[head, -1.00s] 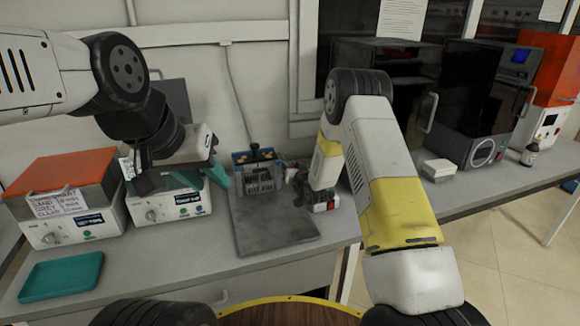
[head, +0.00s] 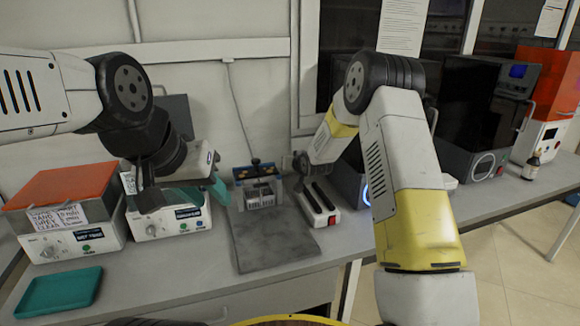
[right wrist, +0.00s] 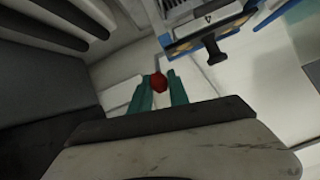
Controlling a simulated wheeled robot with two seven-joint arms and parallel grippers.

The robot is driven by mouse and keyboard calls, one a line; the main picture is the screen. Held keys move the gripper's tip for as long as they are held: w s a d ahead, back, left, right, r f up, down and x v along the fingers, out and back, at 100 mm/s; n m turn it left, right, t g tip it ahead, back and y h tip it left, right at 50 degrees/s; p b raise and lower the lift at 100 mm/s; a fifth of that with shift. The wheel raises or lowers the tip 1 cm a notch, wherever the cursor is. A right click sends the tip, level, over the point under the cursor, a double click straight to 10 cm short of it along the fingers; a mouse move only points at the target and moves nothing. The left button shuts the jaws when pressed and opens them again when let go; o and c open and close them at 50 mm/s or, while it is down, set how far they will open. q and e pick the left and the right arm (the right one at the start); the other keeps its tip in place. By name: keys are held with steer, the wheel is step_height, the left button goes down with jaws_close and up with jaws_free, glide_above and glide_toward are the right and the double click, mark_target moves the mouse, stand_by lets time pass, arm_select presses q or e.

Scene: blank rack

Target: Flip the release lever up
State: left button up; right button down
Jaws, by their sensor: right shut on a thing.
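The rest of the lever below the knob is hidden. In the head view my right gripper is hidden behind its own wrist, right of the rack. My left gripper (head: 200,192) hangs open and empty above a white device.
A grey plate (head: 270,240) lies bare in front of the rack. A white block with dark slots and a red switch (head: 318,205) stands just right of it. White devices (head: 70,240) and a teal tray (head: 60,292) are at left. Dark ovens (head: 475,125) stand at right.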

steer(key=shift+w+r, duration=0.15)
steer(key=shift+r, duration=0.05)
steer(key=c, duration=1.3)
jaws_free()
steer(key=shift+o, duration=0.2)
steer(key=shift+f, duration=0.1)
steer(key=v, duration=0.8)
